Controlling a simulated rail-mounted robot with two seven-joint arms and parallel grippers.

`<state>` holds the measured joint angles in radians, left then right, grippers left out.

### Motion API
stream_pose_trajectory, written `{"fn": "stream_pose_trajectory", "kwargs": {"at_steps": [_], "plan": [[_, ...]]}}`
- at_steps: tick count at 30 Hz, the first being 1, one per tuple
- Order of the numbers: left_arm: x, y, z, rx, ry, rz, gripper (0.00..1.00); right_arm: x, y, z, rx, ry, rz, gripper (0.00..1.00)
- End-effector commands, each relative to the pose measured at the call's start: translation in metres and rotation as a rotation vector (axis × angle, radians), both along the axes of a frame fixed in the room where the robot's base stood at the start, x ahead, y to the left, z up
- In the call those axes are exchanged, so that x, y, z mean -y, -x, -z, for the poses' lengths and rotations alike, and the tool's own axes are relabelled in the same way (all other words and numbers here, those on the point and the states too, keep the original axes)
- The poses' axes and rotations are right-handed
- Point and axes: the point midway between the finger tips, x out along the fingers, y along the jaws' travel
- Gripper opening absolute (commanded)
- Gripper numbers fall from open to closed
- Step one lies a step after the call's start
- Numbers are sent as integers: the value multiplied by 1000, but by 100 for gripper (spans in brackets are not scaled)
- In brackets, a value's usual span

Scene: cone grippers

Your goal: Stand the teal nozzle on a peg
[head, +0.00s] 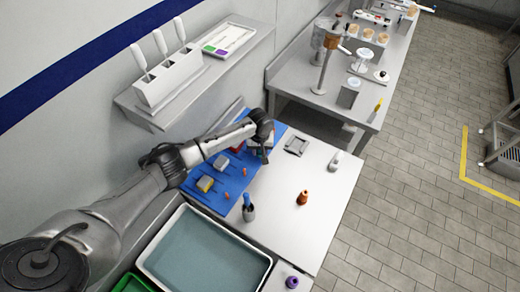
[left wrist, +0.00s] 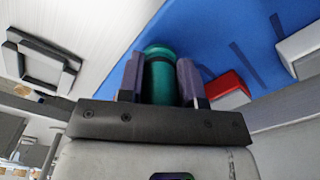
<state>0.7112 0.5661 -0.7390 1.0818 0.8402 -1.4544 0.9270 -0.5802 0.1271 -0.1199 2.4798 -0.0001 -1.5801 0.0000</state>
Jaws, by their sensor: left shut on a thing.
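My left gripper (head: 264,152) is over the far right part of the blue mat (head: 238,180) in the head view. In the left wrist view its two fingers (left wrist: 158,80) are shut on the teal nozzle (left wrist: 159,72), a teal cylinder with a dark band near its top. The fingers cover the nozzle's sides and the gripper body hides its lower end. In the head view I cannot make out the nozzle. I cannot identify a peg for certain in either view. My right gripper is not in view.
Blocks, one yellow-topped (head: 206,184), and small orange pieces lie on the mat. A grey square frame (head: 297,146), white cylinder (head: 335,160), orange-brown piece (head: 302,197) and dark cup (head: 249,212) stand on the white table (head: 278,225). A wide tray (head: 262,270) is in front.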

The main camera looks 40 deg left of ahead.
Motion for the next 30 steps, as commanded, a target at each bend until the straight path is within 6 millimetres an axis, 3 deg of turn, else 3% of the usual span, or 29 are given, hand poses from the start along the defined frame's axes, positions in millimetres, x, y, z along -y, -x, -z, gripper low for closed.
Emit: {"fn": "stream_pose_trajectory", "kwargs": {"at_steps": [3,4,12,23,30], "plan": [[0,0,0,0,0,0,9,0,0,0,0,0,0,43],[0,0,0,0,0,0,36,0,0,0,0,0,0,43],[0,0,0,0,0,0,61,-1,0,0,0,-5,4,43],[0,0,-8,2,1,1,62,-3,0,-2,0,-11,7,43],[0,-1,-49,4,0,1,62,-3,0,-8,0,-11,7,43]]}}
